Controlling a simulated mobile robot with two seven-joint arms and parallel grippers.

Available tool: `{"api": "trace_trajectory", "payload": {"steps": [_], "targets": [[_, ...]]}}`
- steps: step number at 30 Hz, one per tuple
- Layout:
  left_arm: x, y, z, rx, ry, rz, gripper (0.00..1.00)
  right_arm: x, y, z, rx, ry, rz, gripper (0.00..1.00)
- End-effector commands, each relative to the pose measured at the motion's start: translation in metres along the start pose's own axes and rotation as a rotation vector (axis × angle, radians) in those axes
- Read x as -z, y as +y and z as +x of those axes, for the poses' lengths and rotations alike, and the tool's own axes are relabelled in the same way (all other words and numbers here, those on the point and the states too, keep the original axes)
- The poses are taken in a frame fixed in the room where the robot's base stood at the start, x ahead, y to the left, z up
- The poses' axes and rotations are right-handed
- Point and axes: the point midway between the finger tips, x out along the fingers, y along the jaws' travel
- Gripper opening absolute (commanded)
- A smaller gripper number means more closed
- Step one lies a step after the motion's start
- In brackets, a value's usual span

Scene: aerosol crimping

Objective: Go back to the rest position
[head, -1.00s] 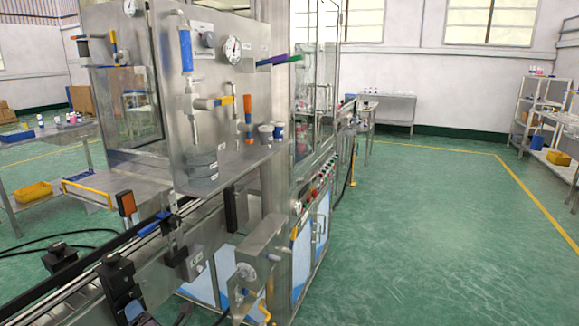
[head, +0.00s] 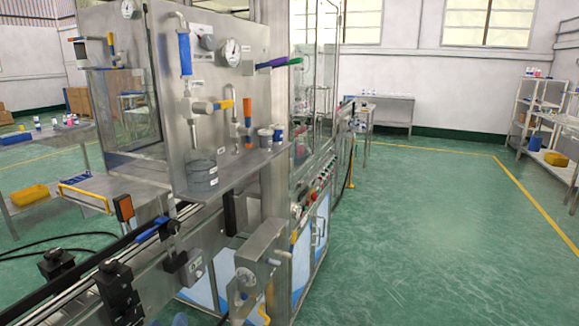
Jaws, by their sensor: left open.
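My right gripper is not in view.
A conveyor rail with black clamps (head: 118,290) runs across the lower left. A steel bracket (head: 262,258) juts out at the machine's front. A table with a yellow bin (head: 30,195) stands at left, a shelf rack (head: 540,120) at far right. The green floor (head: 420,220) at right is clear.

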Motion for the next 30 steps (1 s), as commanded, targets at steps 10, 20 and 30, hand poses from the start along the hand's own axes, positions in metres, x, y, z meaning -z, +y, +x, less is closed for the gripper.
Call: {"api": "trace_trajectory", "payload": {"steps": [10,20,30], "targets": [[-0.072,-0.023,-0.139,0.021,-0.312,0.427,0.65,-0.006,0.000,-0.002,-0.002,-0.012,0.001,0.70],[-0.121,-0.049,-0.232,0.043,-0.478,0.456,0.65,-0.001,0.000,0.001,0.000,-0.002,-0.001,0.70],[-0.125,-0.053,-0.240,0.052,-0.494,0.452,0.59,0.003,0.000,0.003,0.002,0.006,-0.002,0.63]]}}
